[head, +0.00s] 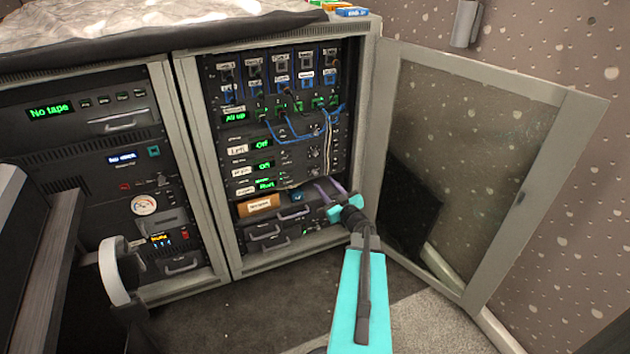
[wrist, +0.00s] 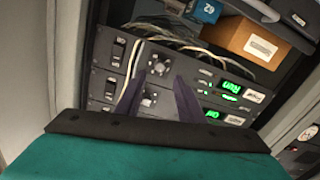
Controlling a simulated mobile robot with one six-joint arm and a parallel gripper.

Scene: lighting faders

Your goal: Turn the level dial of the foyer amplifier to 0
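The amplifier whose green display reads "Run" (head: 265,184) is the lowest of three stacked units; its label is too blurred to read surely. In the wrist view, which looks turned over, this amplifier (wrist: 200,73) is the upper unit. Its round level dial (wrist: 159,66) shows just beyond and between my fingertips; its pointer setting is too small to read. My gripper (wrist: 159,76) is open, with nothing between its fingers that I can see gripped. In the head view my gripper (head: 329,187) is at the lower right of the rack, its purple fingers toward the panel.
Two amplifiers reading "Off" (head: 264,165) sit above it. A cardboard box (head: 259,204) lies on the shelf below. Loose cables (wrist: 150,38) hang close to the dials. The glazed cabinet door (head: 495,150) stands open on the right.

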